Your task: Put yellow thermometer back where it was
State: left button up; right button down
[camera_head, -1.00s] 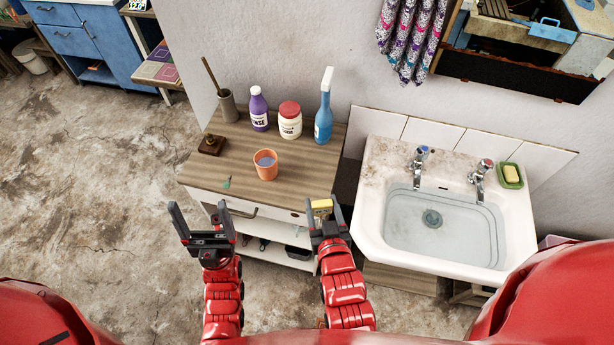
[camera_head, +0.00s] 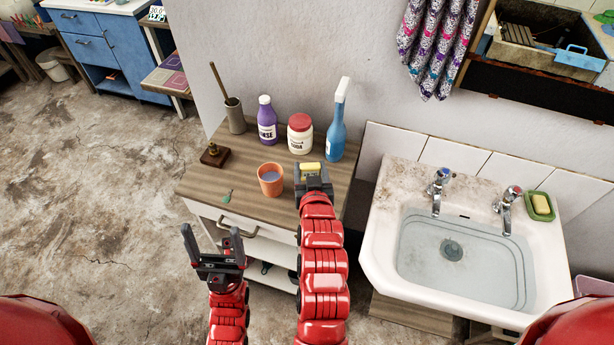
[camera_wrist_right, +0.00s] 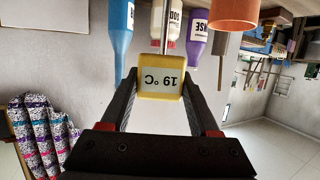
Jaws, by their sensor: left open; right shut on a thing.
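The yellow thermometer (camera_wrist_right: 160,82) has a white label reading 19 °C and a thin metal probe, seen in the right wrist view. My right gripper (camera_wrist_right: 160,88) is shut on its yellow body. In the head view the yellow body (camera_head: 311,167) shows between the fingers of my right gripper (camera_head: 313,178), over the right part of the wooden cabinet top (camera_head: 260,202), right of the orange cup. My left gripper (camera_head: 215,250) is open and empty, in front of the cabinet's left side. Whether the probe touches anything is hidden in the head view.
The orange cup (camera_head: 270,180) holds liquid. Behind stand a purple bottle (camera_head: 267,122), a white jar with red lid (camera_head: 300,136) and a blue spray bottle (camera_head: 336,130). A filled sink (camera_head: 380,250) is at the right. A small green item (camera_head: 226,197) lies front left.

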jog(key=shift+w+a, duration=0.15)
jog(key=shift+w, duration=0.25)
jog(key=shift+w+f, duration=0.15)
notch_tip(320, 180, down, 3)
jog(key=shift+p, duration=0.85)
jog(key=shift+f, duration=0.2)
jog(key=shift+f, duration=0.2)
jog(key=shift+c, duration=0.6)
grip_release()
jog(key=shift+r, duration=0.1)
